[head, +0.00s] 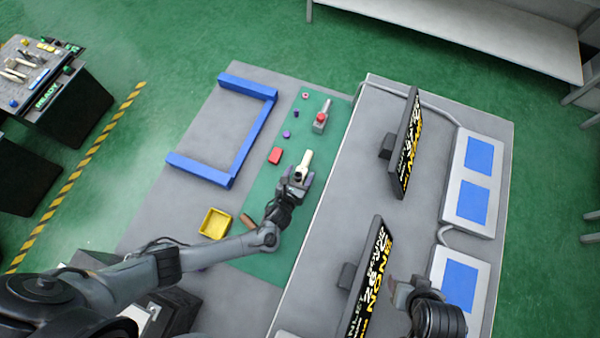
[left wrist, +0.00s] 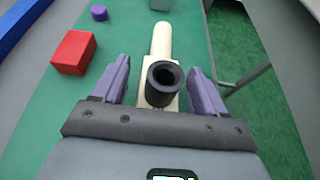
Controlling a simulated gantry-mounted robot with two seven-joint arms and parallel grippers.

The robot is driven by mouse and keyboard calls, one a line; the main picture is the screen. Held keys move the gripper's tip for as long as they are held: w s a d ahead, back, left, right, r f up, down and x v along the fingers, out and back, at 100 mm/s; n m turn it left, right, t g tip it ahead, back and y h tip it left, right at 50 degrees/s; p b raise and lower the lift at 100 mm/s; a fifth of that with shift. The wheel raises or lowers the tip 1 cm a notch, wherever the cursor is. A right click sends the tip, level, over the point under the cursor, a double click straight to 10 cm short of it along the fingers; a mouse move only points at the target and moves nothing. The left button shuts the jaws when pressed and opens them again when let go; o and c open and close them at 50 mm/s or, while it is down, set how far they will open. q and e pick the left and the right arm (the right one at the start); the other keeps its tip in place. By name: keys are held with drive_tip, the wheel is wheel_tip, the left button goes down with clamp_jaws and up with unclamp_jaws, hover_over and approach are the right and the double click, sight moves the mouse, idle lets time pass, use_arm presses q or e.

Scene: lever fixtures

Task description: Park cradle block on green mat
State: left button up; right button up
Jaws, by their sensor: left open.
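A cream block (head: 305,160) with a rounded bar and a dark ring stands on the green mat (head: 262,195); I take it for the cradle block. The block also shows in the left wrist view (left wrist: 161,40), its black-rimmed hollow facing the camera. My left gripper (head: 296,178) is open at its near end. In the left wrist view the purple fingers (left wrist: 160,78) stand on either side of the block, with a visible gap at each side. My right gripper (head: 400,292) is over the right-hand bench; its fingers are not clear.
A red block (head: 275,155), purple pieces (head: 287,134) and a grey fixture with a red knob (head: 321,118) are on the mat. A blue frame (head: 240,150) and yellow tray (head: 215,223) lie left. Dark sign panels (head: 405,145) stand upright on the right-hand bench.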

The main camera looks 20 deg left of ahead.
use_arm(q)
drive_tip(key=p+v, duration=0.8)
drive_tip(key=v, duration=0.2)
drive_tip(key=shift+r, duration=0.2)
drive_tip(key=shift+s+r, duration=0.15)
drive_tip(key=shift+s, duration=0.35)
drive_tip(key=shift+s+d+n+p, duration=0.2)
drive_tip(key=shift+s+n+p, duration=0.1)
drive_tip(key=shift+n, duration=0.1)
drive_tip(key=shift+d+n+g, duration=0.35)
drive_tip(key=shift+n+g, duration=0.15)
drive_tip(key=shift+n, duration=0.3)
drive_tip(key=s+d+r+n+g+h, duration=0.1)
drive_tip(key=d+r+n+g, duration=0.15)
drive_tip(key=n, duration=0.55)
drive_tip(key=s+d+r+n+g, duration=0.1)
drive_tip(key=s+r+n+g, duration=0.2)
drive_tip(key=n, duration=0.4)
drive_tip(key=s+a+r+n+g, duration=0.1)
drive_tip(key=s+a+r+n, duration=0.2)
drive_tip(key=a+r+n, duration=0.2)
drive_tip(key=s+a+r+n+g, duration=0.2)
drive_tip(key=s+a+r+n, duration=0.2)
drive_tip(key=r+n, duration=0.7)
wheel_tip(320, 180, up, 3)
drive_tip(key=shift+s+a+r, duration=0.1)
drive_tip(key=shift+s+a, duration=0.2)
drive_tip(key=shift+a, duration=0.85)
